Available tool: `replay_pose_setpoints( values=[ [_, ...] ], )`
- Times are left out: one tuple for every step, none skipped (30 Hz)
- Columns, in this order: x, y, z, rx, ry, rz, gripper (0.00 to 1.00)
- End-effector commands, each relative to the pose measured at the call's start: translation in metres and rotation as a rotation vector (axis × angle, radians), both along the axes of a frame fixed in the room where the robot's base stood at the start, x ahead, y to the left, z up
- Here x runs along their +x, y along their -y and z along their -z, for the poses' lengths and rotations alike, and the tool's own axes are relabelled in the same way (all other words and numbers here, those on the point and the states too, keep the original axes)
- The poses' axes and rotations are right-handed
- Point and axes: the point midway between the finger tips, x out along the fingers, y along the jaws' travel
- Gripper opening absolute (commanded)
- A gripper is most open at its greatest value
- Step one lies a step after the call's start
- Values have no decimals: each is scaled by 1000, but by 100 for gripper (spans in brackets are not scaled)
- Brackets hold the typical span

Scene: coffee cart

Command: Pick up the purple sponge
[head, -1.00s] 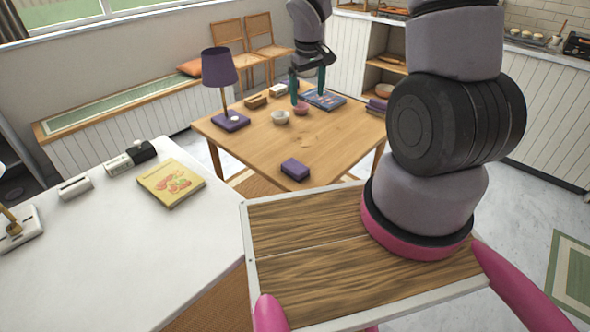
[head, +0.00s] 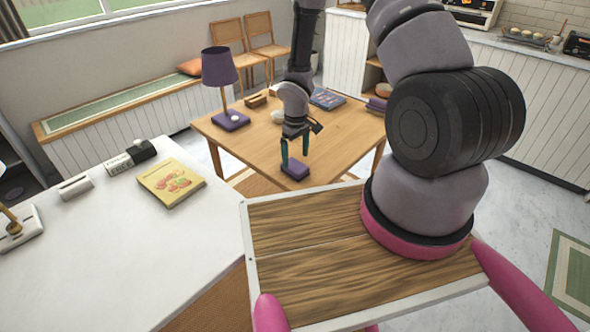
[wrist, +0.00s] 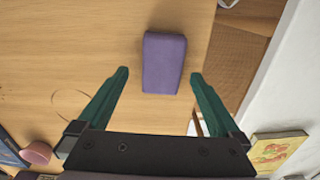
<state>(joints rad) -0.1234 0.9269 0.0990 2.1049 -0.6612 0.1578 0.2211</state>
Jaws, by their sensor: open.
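The purple sponge (head: 295,170) lies flat near the front corner of the wooden table. In the wrist view the sponge (wrist: 164,63) is a soft purple block, just beyond the tips and roughly in line with the gap between them. My gripper (head: 294,152) is open and empty, with its green fingers pointing down, seemingly just above the sponge. The sponge is partly covered by the fingers in the head view.
The wooden table (head: 258,150) also bears a purple lamp (head: 220,80), a wooden block (head: 256,101), a blue book (head: 327,98) and a pink bowl (wrist: 37,152). A white counter (head: 100,240) with a yellow book (head: 171,183) is at the left. The table around the sponge is clear.

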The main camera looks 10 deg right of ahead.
Motion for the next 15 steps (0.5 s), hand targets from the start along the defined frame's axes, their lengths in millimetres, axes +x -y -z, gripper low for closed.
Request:
replay_pose_setpoints(
  values=[
    [-2, -2, 9, -1, -3, -3, 100],
    [-3, -2, 14, -1, -5, -4, 100],
    [-3, -3, 20, -1, -4, -2, 100],
    [-3, -3, 25, -1, -4, -2, 100],
    [-3, -3, 29, -1, -4, -2, 100],
    [-3, -3, 34, -1, -3, -1, 100],
    [-3, -3, 37, 0, -2, -1, 100],
    [-3, -3, 40, 0, -2, -2, 100],
    [-2, -3, 42, 0, -1, -2, 100],
    [-2, -3, 43, 0, -1, -2, 100],
    [-2, -3, 44, -1, -1, -1, 100],
    [-2, -3, 44, -1, -1, -1, 100],
    [-2, -3, 44, -1, -1, -1, 100],
    [-2, -3, 44, -1, -1, -1, 100],
    [-2, -3, 44, -1, -1, -1, 100]
  ],
)
